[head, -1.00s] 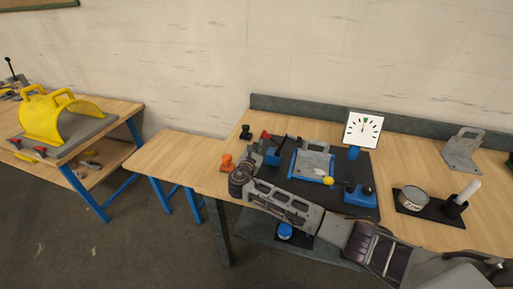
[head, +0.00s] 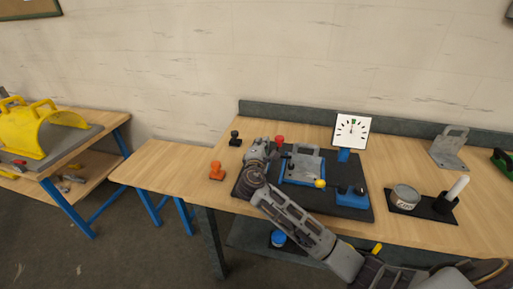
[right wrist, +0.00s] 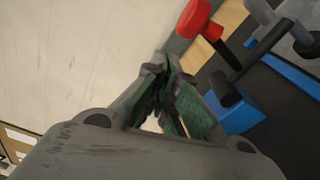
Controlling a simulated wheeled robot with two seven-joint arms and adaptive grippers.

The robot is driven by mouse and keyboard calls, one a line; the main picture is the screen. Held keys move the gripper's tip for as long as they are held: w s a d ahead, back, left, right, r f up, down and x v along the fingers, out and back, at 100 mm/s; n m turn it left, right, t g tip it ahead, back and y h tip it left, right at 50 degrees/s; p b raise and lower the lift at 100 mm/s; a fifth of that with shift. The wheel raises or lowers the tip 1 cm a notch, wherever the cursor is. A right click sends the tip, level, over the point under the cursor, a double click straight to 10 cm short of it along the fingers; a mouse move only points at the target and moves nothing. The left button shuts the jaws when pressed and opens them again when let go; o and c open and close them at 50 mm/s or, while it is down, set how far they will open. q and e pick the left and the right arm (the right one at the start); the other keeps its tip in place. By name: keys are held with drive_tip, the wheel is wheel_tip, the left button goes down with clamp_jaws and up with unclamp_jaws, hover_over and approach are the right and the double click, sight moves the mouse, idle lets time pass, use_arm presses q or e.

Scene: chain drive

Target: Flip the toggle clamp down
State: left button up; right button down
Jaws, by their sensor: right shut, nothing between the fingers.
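The toggle clamp's red handle (head: 279,140) shows in the head view just right of my right gripper, at the left side of the dark fixture plate (head: 350,211). In the right wrist view the red handle (right wrist: 193,18) sits at upper right, with dark clamp links and a blue base (right wrist: 236,112) below it. My right gripper (right wrist: 168,75) is shut and empty, its fingertips left of the clamp; I cannot tell if they touch it. In the head view my right gripper (head: 262,150) hides most of the clamp. My left gripper is not in view.
A grey plate (head: 303,163) with a handle lies in a blue frame by a yellow ball (head: 320,183). A dial (head: 351,130) stands behind. A blue block (head: 350,197), tin (head: 405,197) and orange knob (head: 217,170) are nearby.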

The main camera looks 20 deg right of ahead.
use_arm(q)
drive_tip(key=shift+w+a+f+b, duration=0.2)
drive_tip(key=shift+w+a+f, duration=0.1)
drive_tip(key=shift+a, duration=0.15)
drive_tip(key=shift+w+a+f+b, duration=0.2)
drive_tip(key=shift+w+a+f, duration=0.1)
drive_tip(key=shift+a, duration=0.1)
use_arm(e)
drive_tip(key=shift+s+d+r+m, duration=0.1)
drive_tip(key=shift+s+d+m, duration=0.3)
drive_tip(key=shift+d+m, duration=0.15)
drive_tip(key=shift+s+d+m, duration=0.4)
drive_tip(key=shift+d+m, duration=0.05)
drive_tip(key=shift+d, duration=0.15)
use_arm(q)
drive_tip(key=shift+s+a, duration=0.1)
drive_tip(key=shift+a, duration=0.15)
